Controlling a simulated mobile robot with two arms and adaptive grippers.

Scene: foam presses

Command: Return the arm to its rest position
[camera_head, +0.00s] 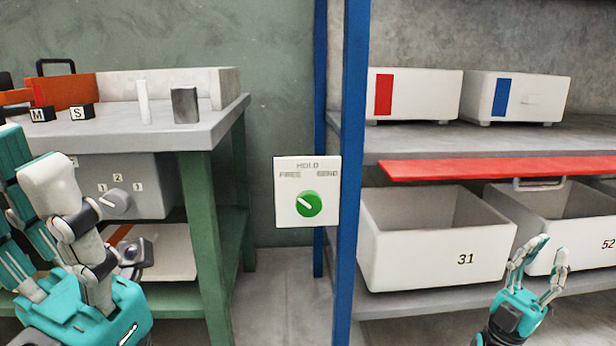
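My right gripper (537,262) is at the lower right, in front of the shelf bins. Its two fingers are spread apart with nothing between them. It overlaps the lower right bin in the picture; I cannot tell whether it touches it. My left arm (75,220) is folded at the lower left, in teal, white and dark links, in front of the green workbench. The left gripper's fingertips cannot be made out.
A grey bench top (150,130) holds small blocks. A white panel with a green knob (309,204) stands beside a blue post (350,150). Bin 31 (435,245) and another bin (590,235) sit on the shelf under a red strip (500,169). Floor between bench and post is clear.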

